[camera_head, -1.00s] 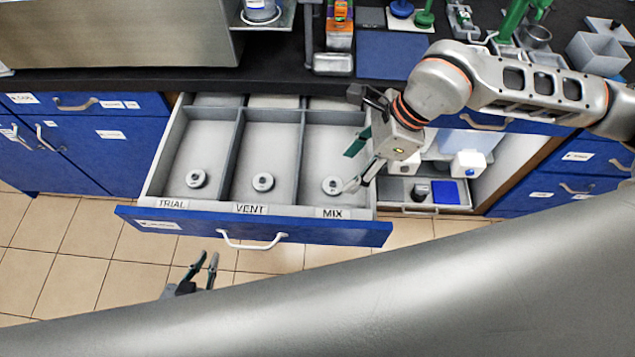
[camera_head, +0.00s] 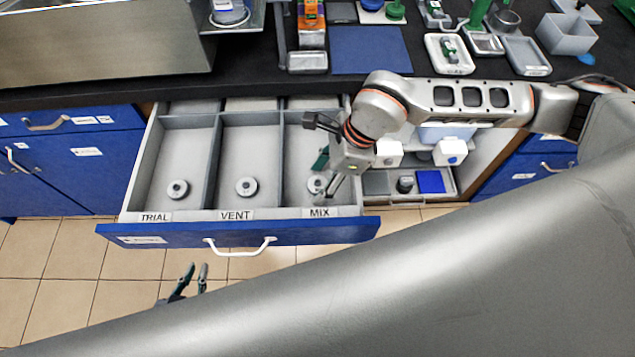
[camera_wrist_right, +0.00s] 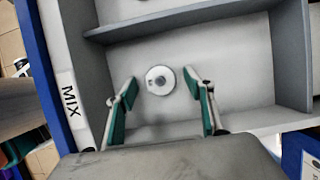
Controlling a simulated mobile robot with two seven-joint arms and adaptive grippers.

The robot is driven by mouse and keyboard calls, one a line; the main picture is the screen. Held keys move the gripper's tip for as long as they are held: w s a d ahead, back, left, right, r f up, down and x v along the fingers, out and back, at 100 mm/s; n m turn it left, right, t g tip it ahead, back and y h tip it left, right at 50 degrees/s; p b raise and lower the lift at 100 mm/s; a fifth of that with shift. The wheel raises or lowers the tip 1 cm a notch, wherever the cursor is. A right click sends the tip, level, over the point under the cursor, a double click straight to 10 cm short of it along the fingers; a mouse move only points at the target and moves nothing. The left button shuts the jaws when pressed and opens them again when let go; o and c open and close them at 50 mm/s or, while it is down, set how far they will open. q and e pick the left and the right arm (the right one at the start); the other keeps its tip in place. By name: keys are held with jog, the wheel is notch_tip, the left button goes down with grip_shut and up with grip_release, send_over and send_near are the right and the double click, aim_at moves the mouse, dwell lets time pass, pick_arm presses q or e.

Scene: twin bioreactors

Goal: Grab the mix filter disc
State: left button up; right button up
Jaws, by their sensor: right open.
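The mix filter disc (camera_head: 316,184) is a small white round disc with a dark centre, lying in the drawer compartment labelled MIX. In the right wrist view the disc (camera_wrist_right: 160,80) lies flat on the compartment floor, just beyond the fingertips and between their lines. My right gripper (camera_head: 325,172) is over the MIX compartment and partly hides the disc in the head view. My left gripper (camera_head: 198,268) is open and empty, low in front of the drawer.
The open blue drawer (camera_head: 300,232) also holds a TRIAL disc (camera_head: 178,189) and a VENT disc (camera_head: 246,187), split off by grey dividers (camera_head: 213,165). The MIX compartment's walls stand close around my right gripper. An open shelf with white-and-blue items is to the right.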

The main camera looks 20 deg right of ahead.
jog(key=shift+r, duration=0.1)
jog(key=c, duration=0.9)
